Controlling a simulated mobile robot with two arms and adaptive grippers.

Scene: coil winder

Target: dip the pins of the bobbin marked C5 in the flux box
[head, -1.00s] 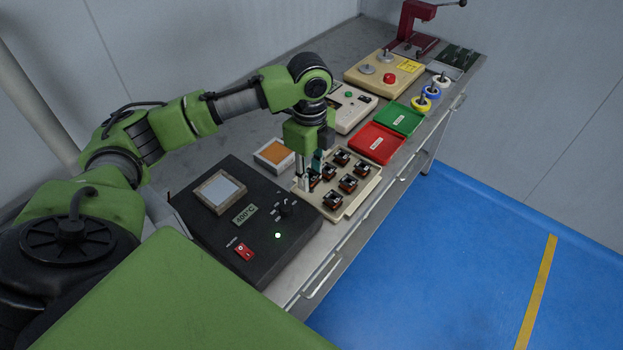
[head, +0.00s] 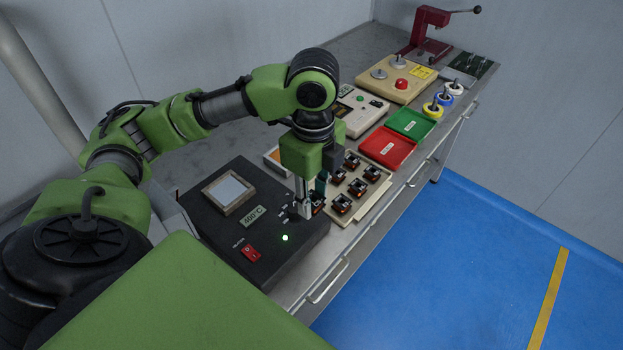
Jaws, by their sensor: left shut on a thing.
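My left gripper (head: 312,204) points down and is shut on a small dark bobbin (head: 319,205) with copper-coloured parts, at the left end of the bobbin tray. In the picture the held bobbin overlaps the edge between tray and black heater unit; its height above them is hard to judge. Its mark cannot be read, so I cannot tell whether it is C5. Its pins are hidden. The flux box (head: 274,156), pale with an orange inside, stands behind my left gripper and is partly hidden by it. My right gripper is not in view.
The cream tray (head: 363,213) holds several other bobbins. A black heater unit (head: 214,233) with a square pot and a 400°C display stands at the near left. Red (head: 388,146) and green (head: 413,123) trays, machines and wire spools stand farther along the bench.

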